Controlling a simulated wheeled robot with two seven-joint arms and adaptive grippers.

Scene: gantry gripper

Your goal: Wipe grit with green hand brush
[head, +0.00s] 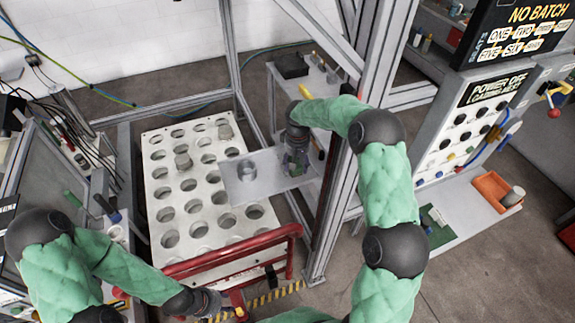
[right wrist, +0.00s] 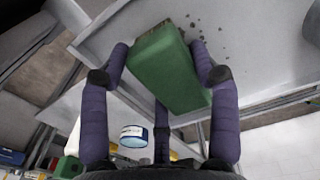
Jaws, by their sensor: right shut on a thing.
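A green hand brush (right wrist: 168,72) sits between the purple fingers of my right gripper (right wrist: 162,62), which is shut on it. Its brown bristle edge faces a grey plate (right wrist: 262,62). Dark grit (right wrist: 208,36) lies scattered on the plate just beyond and right of the brush. In the head view the right gripper (head: 295,158) points down at the right part of the plate (head: 238,192); the brush is mostly hidden there and the grit is too small to make out. My left gripper (head: 208,301) is low, close to a red frame (head: 235,252); its jaws are unclear.
A metal cylinder (head: 247,170) stands on the plate, left of the right gripper. A white board with round holes (head: 190,205) lies below and left. A grey gantry post (head: 335,190) rises close beside my right arm. A control panel (head: 470,125) stands at right.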

